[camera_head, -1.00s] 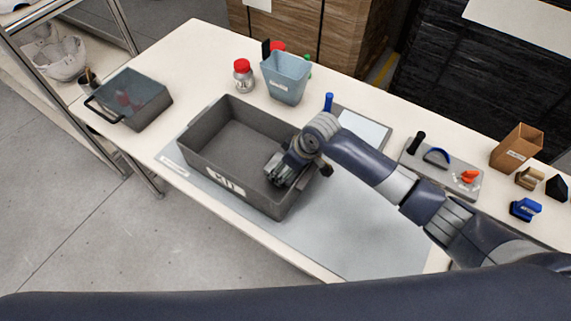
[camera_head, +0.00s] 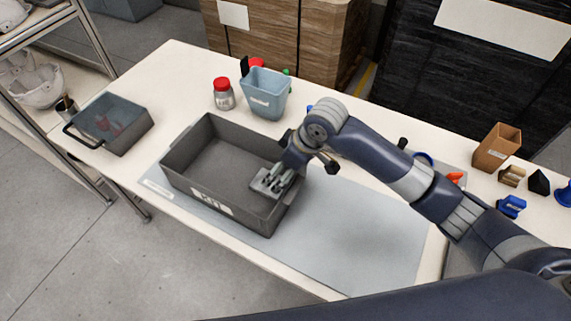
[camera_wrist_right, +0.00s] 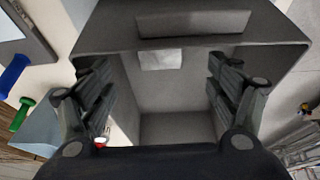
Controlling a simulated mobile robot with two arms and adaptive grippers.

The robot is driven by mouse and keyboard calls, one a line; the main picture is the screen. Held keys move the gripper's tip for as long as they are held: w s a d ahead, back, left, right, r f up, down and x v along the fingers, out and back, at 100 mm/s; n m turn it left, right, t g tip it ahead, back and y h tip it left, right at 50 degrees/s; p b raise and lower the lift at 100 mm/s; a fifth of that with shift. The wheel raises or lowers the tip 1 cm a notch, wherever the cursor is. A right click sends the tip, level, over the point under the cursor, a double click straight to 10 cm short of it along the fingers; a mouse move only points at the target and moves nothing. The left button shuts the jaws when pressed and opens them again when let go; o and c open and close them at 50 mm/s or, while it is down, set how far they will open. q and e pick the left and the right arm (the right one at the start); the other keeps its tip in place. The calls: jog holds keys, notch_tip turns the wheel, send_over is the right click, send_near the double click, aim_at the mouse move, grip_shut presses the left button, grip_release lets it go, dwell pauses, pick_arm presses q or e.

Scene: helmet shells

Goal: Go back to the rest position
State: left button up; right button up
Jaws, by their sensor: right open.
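My right arm reaches in from the right in the head view. My right gripper (camera_head: 272,183) is at the right end of the grey kit bin (camera_head: 225,208), over or just inside it; its exact height is hard to tell. In the right wrist view the bin (camera_wrist_right: 190,45) lies ahead of the gripper (camera_wrist_right: 160,92). Its two fingers are spread wide with nothing between them. The visible part of the bin floor is bare. My left gripper is not in view.
A blue-grey bin (camera_head: 266,98) and a red-lidded jar (camera_head: 223,94) stand behind the bin. A handled basket (camera_head: 118,132) stands left. A brown box (camera_head: 497,148) and small parts sit at right, partly behind my arm. The grey mat (camera_head: 370,245) is clear in front.

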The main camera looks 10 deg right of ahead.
jog(key=shift+v, duration=1.2)
